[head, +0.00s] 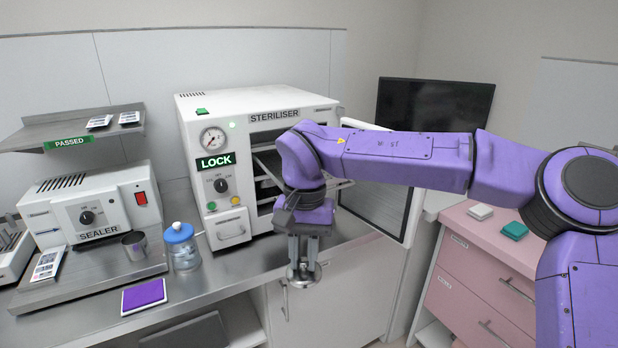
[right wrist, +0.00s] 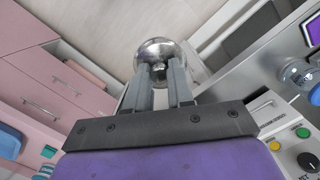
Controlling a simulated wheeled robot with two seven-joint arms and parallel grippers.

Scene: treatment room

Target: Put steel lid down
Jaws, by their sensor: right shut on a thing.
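The steel lid (head: 304,275) is a small shiny round piece below my right gripper (head: 303,264). In the right wrist view the lid (right wrist: 162,52) shows at the tips of my right gripper (right wrist: 160,70), which is shut on it. In the head view my right gripper points down in front of the steriliser (head: 258,145), near the front edge of the steel counter (head: 235,270). The lid appears held out by that edge; its exact height is hard to tell. My left gripper is not in view.
The steriliser door (head: 378,195) stands open to the right, with a rack partly out behind my arm. Bare counter lies between jar and gripper. Pink drawers (head: 480,275) stand right.

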